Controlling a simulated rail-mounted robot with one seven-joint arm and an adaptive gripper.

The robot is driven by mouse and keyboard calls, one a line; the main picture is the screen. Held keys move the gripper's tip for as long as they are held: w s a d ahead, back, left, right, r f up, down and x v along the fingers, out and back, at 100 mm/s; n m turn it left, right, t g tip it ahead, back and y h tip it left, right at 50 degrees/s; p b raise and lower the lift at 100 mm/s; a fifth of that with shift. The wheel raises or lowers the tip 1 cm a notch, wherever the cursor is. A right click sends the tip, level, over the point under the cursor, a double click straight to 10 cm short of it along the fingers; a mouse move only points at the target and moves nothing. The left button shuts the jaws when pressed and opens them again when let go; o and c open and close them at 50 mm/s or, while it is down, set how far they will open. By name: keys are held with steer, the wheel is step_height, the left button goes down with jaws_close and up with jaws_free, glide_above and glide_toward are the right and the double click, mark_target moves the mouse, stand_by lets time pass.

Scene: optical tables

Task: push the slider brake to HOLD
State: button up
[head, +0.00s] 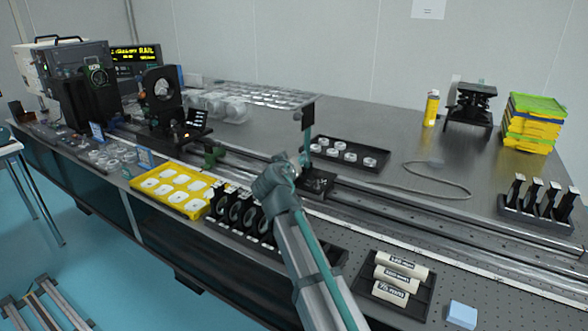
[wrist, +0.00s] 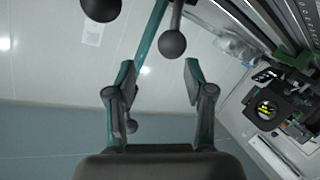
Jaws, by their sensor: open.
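The slider (head: 316,181) is a dark carriage on the long rail near the middle of the head view. A thin upright with a dark block (head: 308,116) on top rises beside it. My gripper (head: 303,160) is just left of the slider, partly hidden by my own arm. In the wrist view my gripper (wrist: 158,76) is open, its fingers apart with nothing held. A dark ball knob (wrist: 172,43) on a rod shows just beyond the fingertips, between them. I cannot tell whether it belongs to the brake. No HOLD marking is readable.
A yellow tray (head: 140,186) and black-framed optics (head: 238,213) stand along the table's front. A black tray of rings (head: 378,164) lies behind the rail. A tray of labelled cylinders (head: 426,288) is at front right. The rail (head: 440,218) is clear right of the slider.

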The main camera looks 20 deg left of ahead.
step_height(320, 180, up, 7)
stand_by(0.3)
steer(key=shift+a, duration=0.1)
